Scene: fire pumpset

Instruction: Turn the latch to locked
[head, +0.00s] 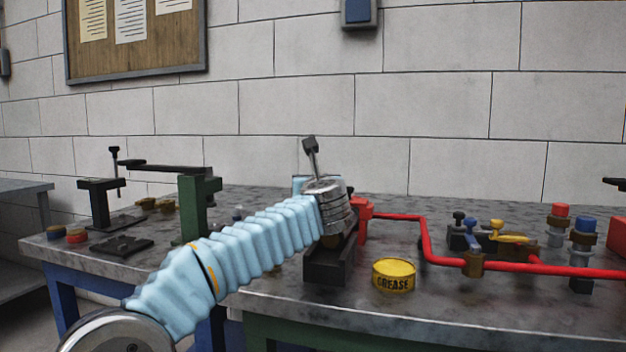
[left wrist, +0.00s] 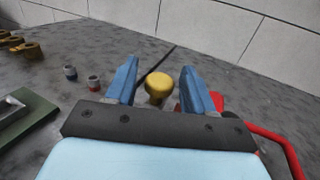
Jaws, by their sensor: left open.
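My left gripper (left wrist: 158,68) is open, with its two blue fingers spread apart in the left wrist view. A rounded yellow knob-like part (left wrist: 158,88) shows between the fingers, with a gap on both sides. A thin dark rod (left wrist: 157,63) runs up and right behind it. In the head view my wrist and pale blue sleeve hide most of this gripper and what is in front of it. A dark lever with a block-shaped end (head: 311,148) stands up, tilted, just behind my wrist. I cannot tell for sure which part is the latch. My right gripper is not in view.
A red pipe (head: 425,240) runs right from a red fitting. A yellow grease tin (head: 394,275) stands near the front edge. Small valves with coloured handles (head: 510,238) sit at right. A green post with a black arm (head: 195,205) stands at left.

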